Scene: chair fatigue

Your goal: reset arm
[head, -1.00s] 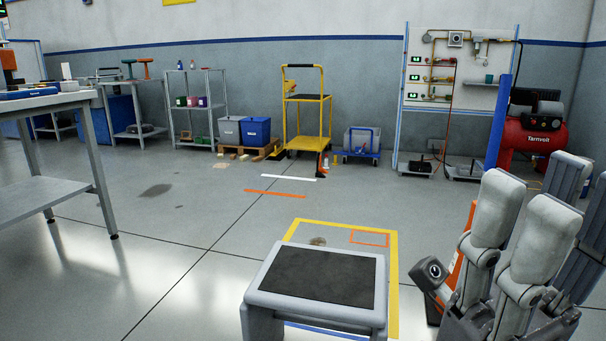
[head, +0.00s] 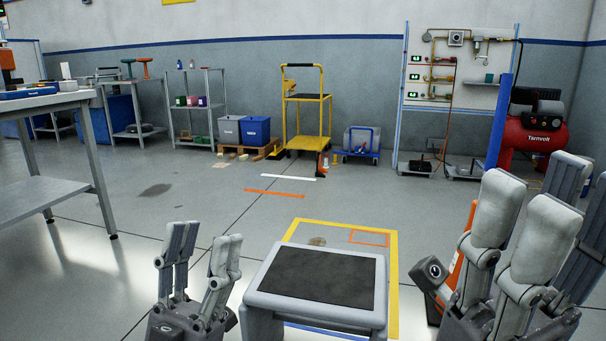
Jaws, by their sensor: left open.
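My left gripper (head: 202,245) stands low in the head view, left of a grey stool with a black top. Its fingers point up and are spread apart, with nothing between them. My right gripper (head: 541,190) is large at the lower right, also fingers up. A gap shows between its pale front fingers and its darker rear fingers, and I see nothing held. Its lower part is cut off by the frame edge.
The grey stool (head: 318,274) stands between my grippers, on a yellow-outlined floor area. An orange object (head: 452,268) is partly hidden behind my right gripper. A workbench (head: 45,101) stands at the left.

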